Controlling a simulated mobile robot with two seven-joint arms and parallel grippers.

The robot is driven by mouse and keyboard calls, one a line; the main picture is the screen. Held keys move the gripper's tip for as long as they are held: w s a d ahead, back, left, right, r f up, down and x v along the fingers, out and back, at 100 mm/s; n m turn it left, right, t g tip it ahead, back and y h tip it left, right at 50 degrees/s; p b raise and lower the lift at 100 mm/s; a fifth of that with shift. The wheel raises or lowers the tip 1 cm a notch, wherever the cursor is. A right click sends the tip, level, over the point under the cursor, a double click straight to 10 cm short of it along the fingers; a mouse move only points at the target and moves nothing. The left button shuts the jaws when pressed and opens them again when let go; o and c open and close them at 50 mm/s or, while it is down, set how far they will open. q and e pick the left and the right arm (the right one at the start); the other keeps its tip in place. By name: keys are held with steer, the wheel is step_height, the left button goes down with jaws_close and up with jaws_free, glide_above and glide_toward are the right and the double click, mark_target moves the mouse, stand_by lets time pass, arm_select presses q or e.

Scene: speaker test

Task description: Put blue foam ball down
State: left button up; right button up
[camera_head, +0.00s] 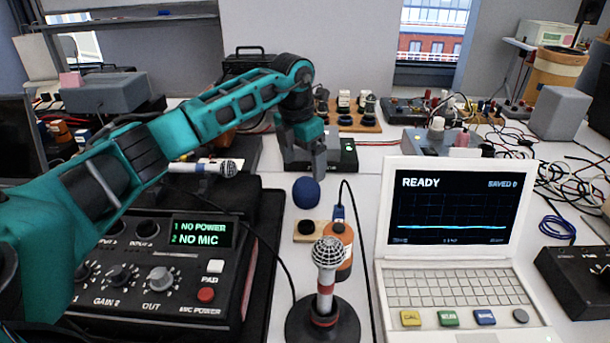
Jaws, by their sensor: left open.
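The blue foam ball (306,193) is at the middle of the view, on the pale table between the audio mixer and the laptop. My left gripper (304,168) reaches in from the left and points down just behind and above the ball. Its jaws are open, and the ball shows below the fingertips. I cannot tell whether a fingertip touches the ball. My right gripper is not in view.
A microphone (326,270) stands upright in front, near an orange-black round item (338,250). The mixer (150,270) reads "NO POWER" and "NO MIC". The white laptop (455,290) reads "READY". Another microphone (205,168) lies left of the gripper. Cables clutter the right.

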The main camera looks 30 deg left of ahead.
mark_target(302, 184)
arm_select(q)
steer(key=shift+s+r, duration=0.2)
steer(key=shift+r, duration=1.7)
